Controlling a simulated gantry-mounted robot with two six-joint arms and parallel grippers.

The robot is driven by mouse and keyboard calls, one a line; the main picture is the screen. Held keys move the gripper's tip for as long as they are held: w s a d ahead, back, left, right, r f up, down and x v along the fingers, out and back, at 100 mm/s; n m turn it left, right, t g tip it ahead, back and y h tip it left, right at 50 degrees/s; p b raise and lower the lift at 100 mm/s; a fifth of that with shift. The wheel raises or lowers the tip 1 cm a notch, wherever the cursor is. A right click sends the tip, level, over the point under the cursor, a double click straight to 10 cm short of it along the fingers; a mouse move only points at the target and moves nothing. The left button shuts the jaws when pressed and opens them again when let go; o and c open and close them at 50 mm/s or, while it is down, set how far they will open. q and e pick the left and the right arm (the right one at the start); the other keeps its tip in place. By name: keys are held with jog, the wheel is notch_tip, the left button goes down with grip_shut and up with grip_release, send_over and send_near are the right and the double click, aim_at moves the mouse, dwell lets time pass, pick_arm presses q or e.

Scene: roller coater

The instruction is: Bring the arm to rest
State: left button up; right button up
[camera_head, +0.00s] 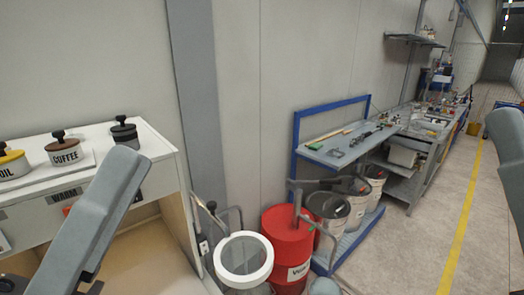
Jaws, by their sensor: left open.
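My left arm's grey link (88,222) rises from the bottom left, in front of the white cabinet. Dark parts of my left gripper (86,282) show low at the bottom left, beside that link. The gripper is open, but its fingers are mostly hidden or cut off, and I see nothing held in it. Part of my right arm (508,150) shows at the right edge. My right gripper is out of the picture.
A white-rimmed container (243,259) and a red drum (287,245) stand on the floor. A blue-framed workbench (330,150) lines the wall. The floor (410,245) at right is clear.

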pick_arm(q)
jog(key=a+r+m+t+y, duration=0.2)
jog(key=a+r+t+y, duration=0.4)
jog(key=y, duration=0.6)
notch_tip(320, 180, up, 30)
jog(key=a+m+g+p, duration=0.1)
jog(key=p, duration=3.1)
jog(key=shift+s+g, duration=0.3)
jog(key=shift+f, duration=0.1)
